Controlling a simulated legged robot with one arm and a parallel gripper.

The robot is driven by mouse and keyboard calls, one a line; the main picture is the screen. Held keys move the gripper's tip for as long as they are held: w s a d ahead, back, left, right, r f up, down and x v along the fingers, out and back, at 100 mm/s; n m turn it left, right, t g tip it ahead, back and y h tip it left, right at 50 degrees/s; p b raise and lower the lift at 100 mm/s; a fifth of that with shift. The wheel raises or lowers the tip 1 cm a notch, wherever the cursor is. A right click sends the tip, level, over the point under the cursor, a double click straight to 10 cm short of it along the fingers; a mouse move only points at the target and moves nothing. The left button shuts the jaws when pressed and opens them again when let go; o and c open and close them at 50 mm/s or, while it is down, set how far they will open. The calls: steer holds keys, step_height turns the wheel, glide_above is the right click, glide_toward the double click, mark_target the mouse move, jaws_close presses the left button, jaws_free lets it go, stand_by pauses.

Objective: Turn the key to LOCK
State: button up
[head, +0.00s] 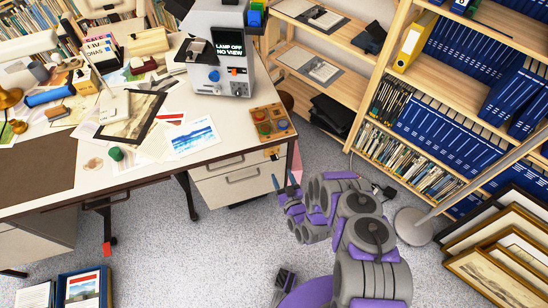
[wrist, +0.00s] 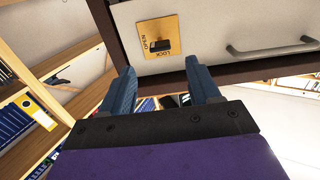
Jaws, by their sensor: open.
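A brass lock plate (wrist: 171,30) with a dark key (wrist: 160,46) is on the pale front of the desk drawer unit. OPEN is printed along the plate's left side and LOCK along its lower edge in the wrist view. The key's dark grip lies roughly sideways in that view. The plate also shows small in the head view (head: 272,152), at the desk's right end. My gripper (wrist: 162,82) is open and empty, its two blue fingers apart and short of the key, one on each side of it. In the head view my gripper (head: 285,182) is just below and right of the plate.
A drawer handle (wrist: 272,46) is right of the plate in the wrist view. The desk (head: 150,165) bears papers, a grey machine (head: 222,55) and a wooden tray (head: 270,122). A bookcase (head: 385,85), lamp base (head: 413,226) and framed prints (head: 500,250) stand right of my arm.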

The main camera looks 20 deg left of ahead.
mark_target(274, 157)
steer(key=b+x, duration=0.1)
steer(key=x, duration=0.8)
steer(key=shift+a+f, duration=0.15)
steer(key=shift+w+a, duration=0.3)
steer(key=shift+w, duration=0.15)
steer(key=shift+d, duration=0.2)
steer(key=shift+d, duration=0.1)
steer(key=shift+c, duration=0.3)
steer(key=shift+a, duration=0.25)
steer(key=c, duration=1)
